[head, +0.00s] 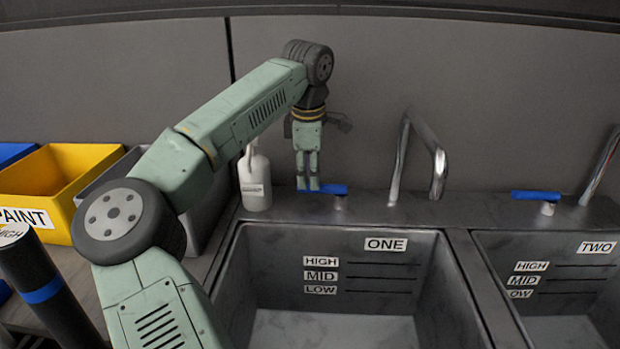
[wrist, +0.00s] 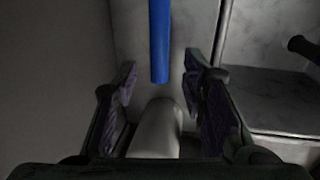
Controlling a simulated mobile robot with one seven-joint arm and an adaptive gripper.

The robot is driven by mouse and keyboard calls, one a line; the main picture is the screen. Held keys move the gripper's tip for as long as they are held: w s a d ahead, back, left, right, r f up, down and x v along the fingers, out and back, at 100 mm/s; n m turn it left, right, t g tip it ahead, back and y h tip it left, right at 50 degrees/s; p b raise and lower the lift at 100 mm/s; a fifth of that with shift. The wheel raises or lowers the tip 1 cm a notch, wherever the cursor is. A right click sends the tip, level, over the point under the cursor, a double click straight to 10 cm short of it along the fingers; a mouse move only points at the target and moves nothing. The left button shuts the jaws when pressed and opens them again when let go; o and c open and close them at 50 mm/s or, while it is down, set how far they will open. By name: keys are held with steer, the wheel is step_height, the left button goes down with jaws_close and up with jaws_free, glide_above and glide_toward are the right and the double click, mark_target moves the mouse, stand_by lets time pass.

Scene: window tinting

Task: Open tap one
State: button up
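Tap one's blue lever handle (head: 330,189) lies level on its short base behind the sink labelled ONE (head: 385,245). Its curved metal spout (head: 437,165) stands to the right. My gripper (head: 308,187) points down at the left end of the handle. In the wrist view the fingers (wrist: 160,82) are open, and the free end of the blue handle (wrist: 159,40) lies in line with the gap between them. Neither finger visibly touches the handle. The handle's base is not clear in the wrist view.
A white bottle (head: 255,182) stands just left of my gripper. A pale rounded shape (wrist: 157,130) shows low between the fingers, perhaps this bottle. Sink TWO with its blue tap handle (head: 536,195) is at right. A yellow PAINT bin (head: 85,165) is at left; the wall is close behind.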

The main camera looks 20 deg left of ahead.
steer(key=shift+w+f, duration=0.2)
steer(key=shift+f, duration=0.6)
steer(key=shift+w+f, duration=0.15)
steer(key=shift+f, duration=0.65)
jaws_close()
